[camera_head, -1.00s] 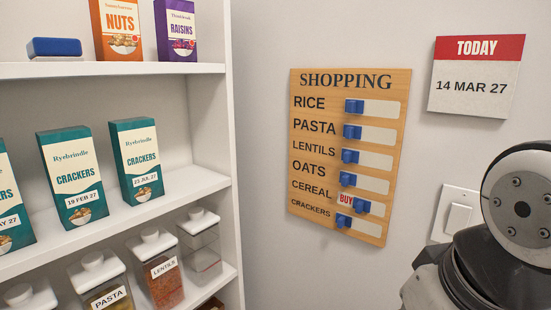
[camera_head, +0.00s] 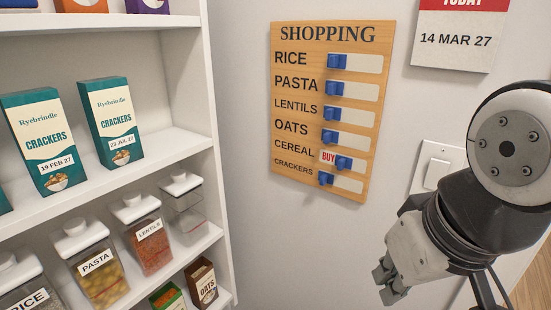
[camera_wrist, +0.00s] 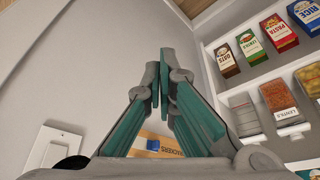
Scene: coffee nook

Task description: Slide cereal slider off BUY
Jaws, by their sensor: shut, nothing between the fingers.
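The wooden shopping board (camera_head: 318,185) hangs on the wall in the head view. Its cereal row has a blue slider (camera_head: 343,163) standing to the right, with a red-lettered BUY label (camera_head: 327,157) uncovered at its left. The other rows' sliders, such as the crackers slider (camera_head: 326,179), stand at the left of their slots. My gripper (camera_head: 386,281) is below and to the right of the board, apart from it. In the wrist view my gripper (camera_wrist: 163,80) has its fingers together and empty, with the board's crackers end (camera_wrist: 170,146) partly hidden behind them.
A light switch (camera_head: 437,165) is on the wall right of the board, close to my arm. A calendar (camera_head: 455,40) hangs above. A white shelf (camera_head: 170,150) with cracker boxes and jars stands at the left. The wall between shelf and board is bare.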

